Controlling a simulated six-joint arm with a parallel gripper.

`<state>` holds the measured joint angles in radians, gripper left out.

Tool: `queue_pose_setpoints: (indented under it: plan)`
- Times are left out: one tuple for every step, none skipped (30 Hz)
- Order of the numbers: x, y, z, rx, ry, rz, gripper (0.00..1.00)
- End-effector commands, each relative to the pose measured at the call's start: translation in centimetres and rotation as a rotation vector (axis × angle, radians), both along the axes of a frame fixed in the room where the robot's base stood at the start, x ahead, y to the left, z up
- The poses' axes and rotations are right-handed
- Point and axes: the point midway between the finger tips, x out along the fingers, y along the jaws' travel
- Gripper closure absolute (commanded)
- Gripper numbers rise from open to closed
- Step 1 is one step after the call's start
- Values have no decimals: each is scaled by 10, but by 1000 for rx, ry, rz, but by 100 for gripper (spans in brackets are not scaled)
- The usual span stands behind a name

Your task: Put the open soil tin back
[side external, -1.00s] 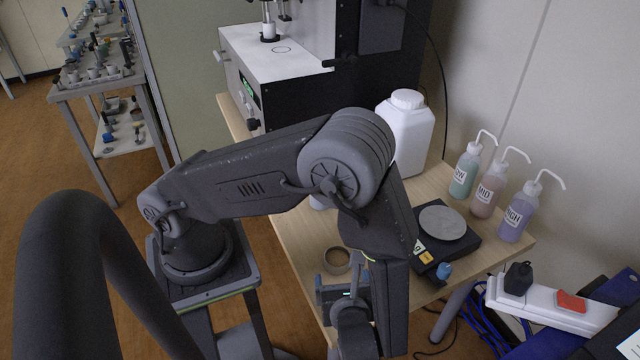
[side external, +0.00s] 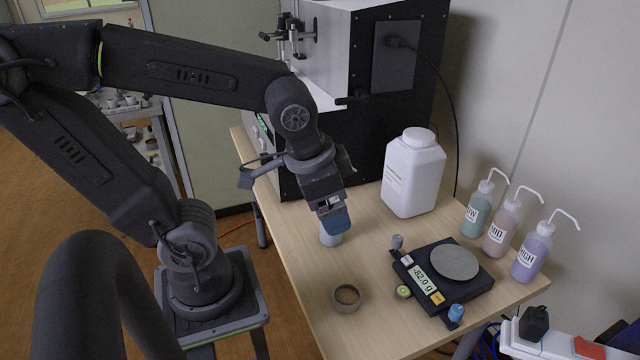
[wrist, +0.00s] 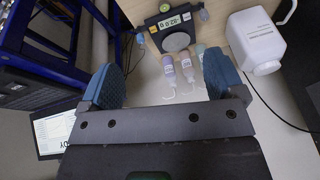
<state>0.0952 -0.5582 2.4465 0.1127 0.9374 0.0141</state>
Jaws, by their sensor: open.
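The open soil tin (side external: 347,298) is a small round metal tin with brown soil inside. It stands upright on the wooden table, left of the black scale (side external: 442,277), with nothing touching it. My gripper (side external: 335,225) is raised farther back, away from the tin. In the wrist view my gripper (wrist: 165,82) has its two blue fingers wide apart with nothing between them. The tin does not show in the wrist view. The scale's round plate is empty and its display reads -82.0 g.
A white jug (side external: 413,172) and LOW, MID and HIGH wash bottles (side external: 500,229) stand along the wall side. A black analyser (side external: 345,110) fills the table's back. Small knob-topped items flank the scale.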

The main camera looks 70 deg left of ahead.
Motion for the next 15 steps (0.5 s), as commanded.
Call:
queue_pose_setpoints:
  plan:
    - [-4, 3, 9, -38, -56, 45, 12]
    - [-6, 3, 13, -55, -80, 64, 12]
    - [-8, 4, 17, -77, -106, 87, 12]
    - [-9, 4, 20, -89, -125, 99, 12]
    - [-9, 5, 22, -100, -140, 111, 12]
    - [-10, 5, 24, -111, -154, 122, 12]
    - [-11, 5, 26, -117, -162, 128, 12]
    - [-11, 5, 26, -122, -168, 132, 12]
    - [-12, 5, 27, -126, -171, 136, 12]
    - [-12, 5, 27, -126, -173, 137, 12]
    - [-12, 5, 27, -127, -173, 137, 12]
    - [-12, 5, 27, -127, -172, 136, 12]
    - [-12, 5, 27, -127, -172, 136, 12]
    - [-12, 5, 27, -126, -172, 136, 12]
    - [-12, 5, 27, -126, -172, 136, 12]
